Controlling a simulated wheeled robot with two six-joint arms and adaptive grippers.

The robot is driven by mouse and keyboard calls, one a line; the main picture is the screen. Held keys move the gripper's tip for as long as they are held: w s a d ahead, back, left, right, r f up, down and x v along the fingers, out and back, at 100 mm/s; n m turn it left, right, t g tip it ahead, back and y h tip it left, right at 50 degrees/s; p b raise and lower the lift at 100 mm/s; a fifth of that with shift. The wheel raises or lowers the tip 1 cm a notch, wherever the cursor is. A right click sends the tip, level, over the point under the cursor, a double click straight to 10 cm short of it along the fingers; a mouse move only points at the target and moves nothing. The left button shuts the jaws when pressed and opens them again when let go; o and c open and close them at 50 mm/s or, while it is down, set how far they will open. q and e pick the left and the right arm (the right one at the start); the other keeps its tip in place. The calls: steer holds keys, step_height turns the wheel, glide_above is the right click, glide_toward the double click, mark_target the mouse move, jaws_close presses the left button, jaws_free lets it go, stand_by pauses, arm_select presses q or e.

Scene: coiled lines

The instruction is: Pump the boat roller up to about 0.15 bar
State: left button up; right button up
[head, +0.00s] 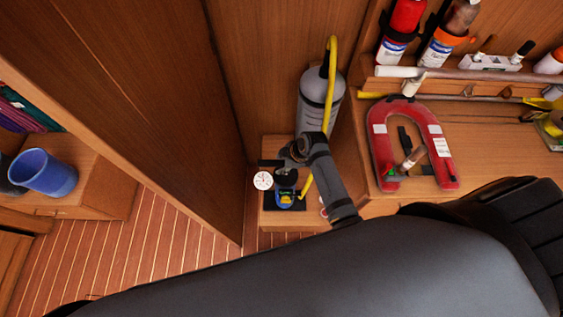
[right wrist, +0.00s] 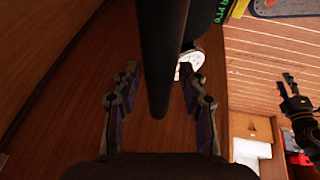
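A grey cylinder (head: 312,105), which looks like the boat roller, stands in the corner. A yellow hose (head: 333,65) arches from its top and down behind my right gripper. A small blue and yellow pump (head: 286,197) is on a black base below the gripper. A white gauge (head: 263,180) is at its left; its reading is too small to tell. My right gripper (head: 287,163) is above the pump. In the right wrist view its fingers stand apart, with a dark bar (right wrist: 160,60) between them and gaps at both sides. My left gripper (right wrist: 289,86) shows there at the right, apparently open and empty.
A red horseshoe buoy (head: 381,150) lies on the bench at the right. Red and grey bottles (head: 404,17) stand on a shelf above. A blue bucket (head: 43,172) stands at the left, beyond a tall wooden panel (head: 150,90). Bare striped floor (head: 150,245) lies between.

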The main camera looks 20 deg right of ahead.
jaws_close()
steer(key=shift+f, duration=0.1)
step_height(320, 180, down, 4)
steer(key=shift+r+b, duration=0.1)
steer(key=shift+b, duration=1)
steer(key=shift+s, duration=0.15)
steer(key=shift+o, duration=1.4)
jaws_free()
